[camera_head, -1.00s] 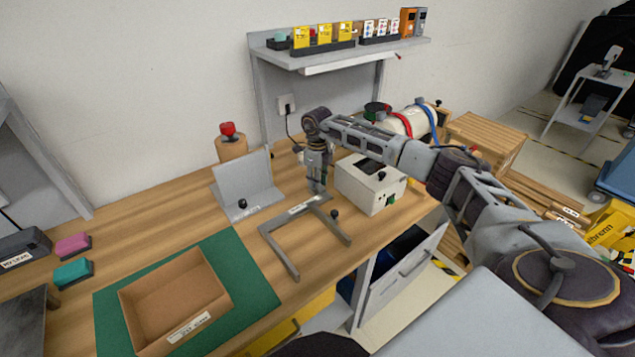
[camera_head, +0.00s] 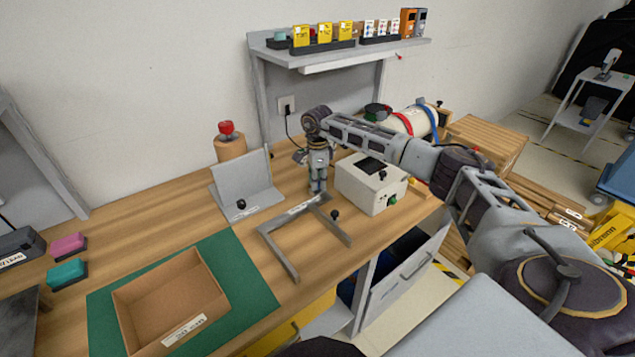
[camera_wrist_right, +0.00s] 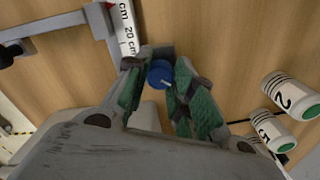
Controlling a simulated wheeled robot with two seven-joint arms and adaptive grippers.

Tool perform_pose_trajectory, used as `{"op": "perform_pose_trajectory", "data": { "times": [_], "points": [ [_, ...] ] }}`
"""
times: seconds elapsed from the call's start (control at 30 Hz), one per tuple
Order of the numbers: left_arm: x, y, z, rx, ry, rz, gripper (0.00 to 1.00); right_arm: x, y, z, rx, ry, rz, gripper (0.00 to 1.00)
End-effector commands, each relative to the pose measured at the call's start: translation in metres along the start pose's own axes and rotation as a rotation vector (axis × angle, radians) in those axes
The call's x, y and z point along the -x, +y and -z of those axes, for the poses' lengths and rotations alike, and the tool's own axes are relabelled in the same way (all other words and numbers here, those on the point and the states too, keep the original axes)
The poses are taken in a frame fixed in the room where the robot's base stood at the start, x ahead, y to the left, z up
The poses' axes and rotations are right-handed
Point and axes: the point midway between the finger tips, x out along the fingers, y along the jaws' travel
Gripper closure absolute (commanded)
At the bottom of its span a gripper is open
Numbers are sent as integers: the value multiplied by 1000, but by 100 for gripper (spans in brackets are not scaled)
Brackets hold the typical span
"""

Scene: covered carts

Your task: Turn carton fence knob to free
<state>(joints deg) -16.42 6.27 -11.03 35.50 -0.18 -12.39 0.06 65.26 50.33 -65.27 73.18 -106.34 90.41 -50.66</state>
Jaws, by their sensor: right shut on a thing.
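The fence is a grey U-shaped frame (camera_head: 278,254) lying on the wooden bench, with a white scale label on its back bar. It also shows at the upper left of the right wrist view (camera_wrist_right: 101,22). A blue knob (camera_wrist_right: 160,73) with a white mark on top is by the end of the scale label. My right gripper (camera_head: 318,188) points down at the frame's back corner. In the right wrist view its green-padded fingers (camera_wrist_right: 160,88) are shut on the blue knob. In the head view the gripper hides the knob. My left gripper is not in view.
A white box (camera_head: 365,187) stands close right of the gripper, and a grey angled plate (camera_head: 243,183) stands to its left. An open carton (camera_head: 125,312) sits on a green mat (camera_head: 228,255). White cylinders (camera_wrist_right: 289,96) lie beside the fingers. A black knob (camera_head: 334,215) is on the frame's right arm.

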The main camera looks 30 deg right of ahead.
Motion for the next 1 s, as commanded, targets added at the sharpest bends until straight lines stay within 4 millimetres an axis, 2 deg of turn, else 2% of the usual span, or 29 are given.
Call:
{"op": "perform_pose_trajectory", "data": {
  "times": [0.6,1.0],
  "points": [
    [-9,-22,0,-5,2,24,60,4,-2,-2,437,-5,10,99],
    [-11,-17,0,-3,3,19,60,4,-2,-2,540,-4,10,99]
  ]
}}
